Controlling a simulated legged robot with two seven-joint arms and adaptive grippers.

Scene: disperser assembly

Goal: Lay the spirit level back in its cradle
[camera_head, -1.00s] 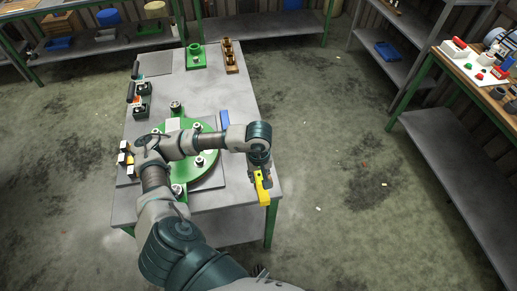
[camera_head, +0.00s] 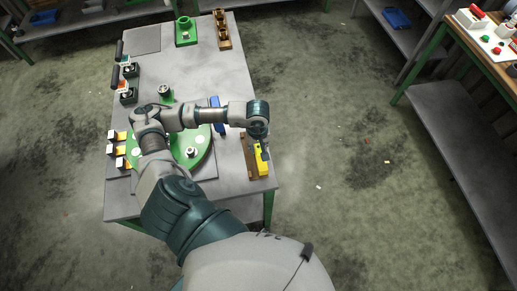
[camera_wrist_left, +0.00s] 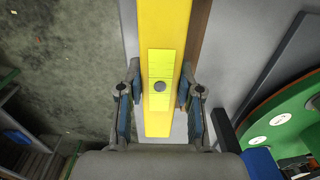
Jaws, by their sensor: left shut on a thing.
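The spirit level is a yellow bar (camera_head: 262,160) at the table's right front edge. In the left wrist view the level (camera_wrist_left: 165,35) runs straight away from me, with a lighter yellow patch and a dark round spot. My left gripper (camera_head: 260,143) is shut on it, with one finger on each side in the wrist view (camera_wrist_left: 160,108). The brown strip of the cradle (camera_head: 249,158) shows along the level's left side, and also in the wrist view (camera_wrist_left: 200,30). I cannot tell whether the level touches the cradle. My right gripper is out of view.
A green round plate (camera_head: 200,158) lies on the grey table (camera_head: 200,80) left of the level, partly hidden by my arm. A blue block (camera_head: 216,103) stands near it. White-and-orange blocks (camera_head: 119,149) are at the left edge. Floor is open to the right.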

